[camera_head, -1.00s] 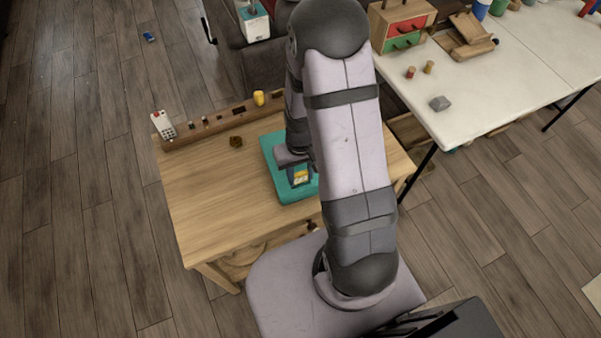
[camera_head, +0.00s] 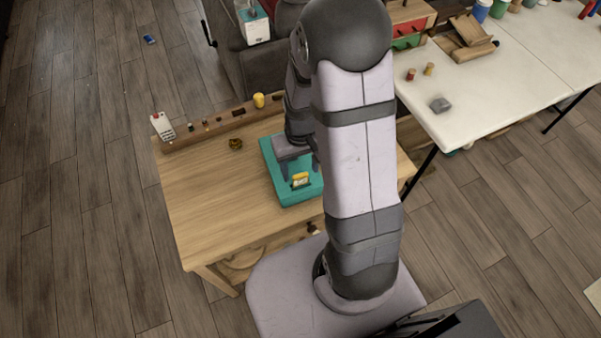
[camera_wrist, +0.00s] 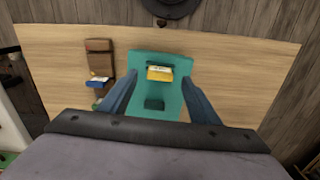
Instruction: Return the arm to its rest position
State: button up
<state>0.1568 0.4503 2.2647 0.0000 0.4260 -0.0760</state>
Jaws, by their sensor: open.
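My gripper (camera_head: 298,166) is above the teal tray (camera_head: 288,200) on the small wooden table (camera_head: 210,190). In the wrist view its two fingers (camera_wrist: 155,98) are spread apart with nothing held between them. The teal tray also shows there (camera_wrist: 145,60). A yellow block with a pale top (camera_wrist: 160,73) sits upright in a slot of the tray, beyond the fingertips. It also shows in the head view (camera_head: 300,180), just below the gripper. A second, dark slot in the tray is empty. My arm hides part of the tray and table in the head view.
A wooden rail with small items (camera_head: 215,124), a white remote-like object (camera_head: 163,126) and a yellow cup (camera_head: 259,100) line the table's back edge. A dark brown round object (camera_head: 235,144) lies nearby. A white table (camera_head: 490,80) stands at right. The table's left front is clear.

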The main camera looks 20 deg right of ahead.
jog(key=shift+r, duration=1.4)
